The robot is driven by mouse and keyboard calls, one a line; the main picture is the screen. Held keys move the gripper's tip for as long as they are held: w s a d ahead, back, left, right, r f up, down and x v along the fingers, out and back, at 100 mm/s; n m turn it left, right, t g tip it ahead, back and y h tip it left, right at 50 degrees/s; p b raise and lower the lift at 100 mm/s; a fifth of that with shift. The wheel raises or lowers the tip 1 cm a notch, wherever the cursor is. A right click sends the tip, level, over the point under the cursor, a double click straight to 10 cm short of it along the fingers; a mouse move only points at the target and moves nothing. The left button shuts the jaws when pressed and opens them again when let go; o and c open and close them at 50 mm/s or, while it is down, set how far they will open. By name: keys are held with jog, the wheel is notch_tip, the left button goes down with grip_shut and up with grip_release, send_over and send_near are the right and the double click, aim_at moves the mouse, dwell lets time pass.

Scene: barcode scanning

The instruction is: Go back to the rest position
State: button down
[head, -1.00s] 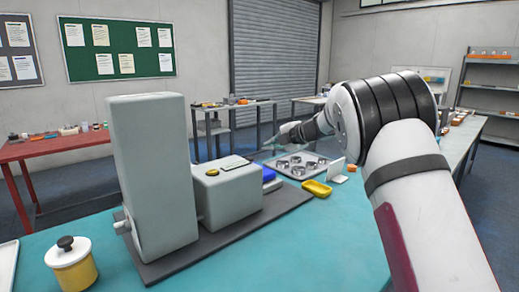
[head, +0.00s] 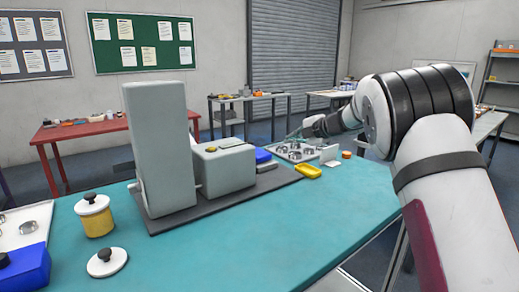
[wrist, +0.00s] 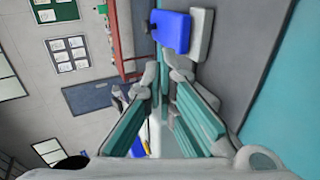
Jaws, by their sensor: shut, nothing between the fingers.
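My gripper (head: 297,135) is small and partly hidden by my arm in the head view. It is above the grey tray of metal rings (head: 279,153), behind the grey machine. In the wrist view my gripper (wrist: 165,72) shows two teal fingers with grey tips, with nothing held between them. The arm is stretched forward from the right side. No marker of a rest position shows.
A grey machine (head: 160,150) on a dark base stands on the teal table (head: 245,240). A yellow dish (head: 308,171) lies right of it. A yellow lidded jar (head: 95,215), white lid (head: 107,261) and blue box (head: 28,268) are at left. The front middle is clear.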

jog(key=s+d+r+m+t+h+p, duration=0.1)
jog(key=s+d+r+m+t+h, duration=0.2)
jog(key=r, duration=0.5)
jog(key=s+d+r+m+t+h+p, duration=0.1)
jog(key=s+d+r+m+t+p, duration=0.15)
jog(key=d+r+m, duration=0.45)
jog(key=s+d+r+m+g+h+p, duration=0.1)
jog(key=s+d+r+m+h, duration=0.25)
jog(key=s, duration=0.45)
jog(key=s+d+r+m+g+h+p, duration=0.1)
jog(key=s+d+r+m+h, duration=0.25)
jog(key=s, duration=0.45)
jog(key=s+a+f+m+g+y+p, duration=0.1)
jog(key=s+f, duration=0.4)
jog(key=s, duration=0.9)
jog(key=s+a+f+m+g+y+p, duration=0.1)
jog(key=s+a+f+m+g, duration=0.3)
jog(key=s, duration=1)
jog(key=s+a+f+m+g+y+p, duration=0.1)
jog(key=s+a+f+m+g+p, duration=0.2)
jog(key=s, duration=1.2)
notch_tip(320, 180, down, 3)
jog(key=shift+a+r+g, duration=0.15)
jog(key=shift+r+g, duration=0.05)
jog(key=shift+g, duration=0.55)
